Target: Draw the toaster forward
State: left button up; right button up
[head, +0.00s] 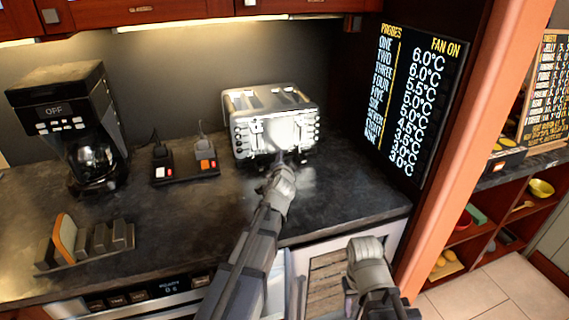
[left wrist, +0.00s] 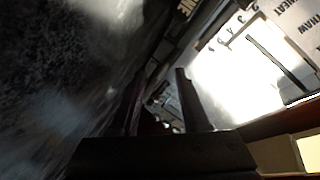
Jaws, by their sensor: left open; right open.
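The toaster (head: 262,103) is a silver, boxy appliance with slots on top and knobs on its front. It stands upright on the dark counter near the back wall. It also shows in the left wrist view, with a bright, washed-out face (left wrist: 235,80) and printed labels. My left gripper (head: 279,157) is in front of the toaster's lower front. Its two fingers show apart in the left wrist view (left wrist: 160,92), with nothing clearly between them. I cannot tell whether they touch the toaster. My right arm is at the lower right of the head view, and its fingers do not show.
A black coffee maker (head: 67,115) stands at the left. A small device with red and orange switches (head: 184,168) sits left of the toaster. A rack (head: 85,245) is at the counter's front left. The counter (head: 190,225) in front of the toaster is otherwise bare.

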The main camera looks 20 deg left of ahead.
pick_arm(q)
jog(key=shift+c, duration=0.2)
grip_shut()
dwell(1.3)
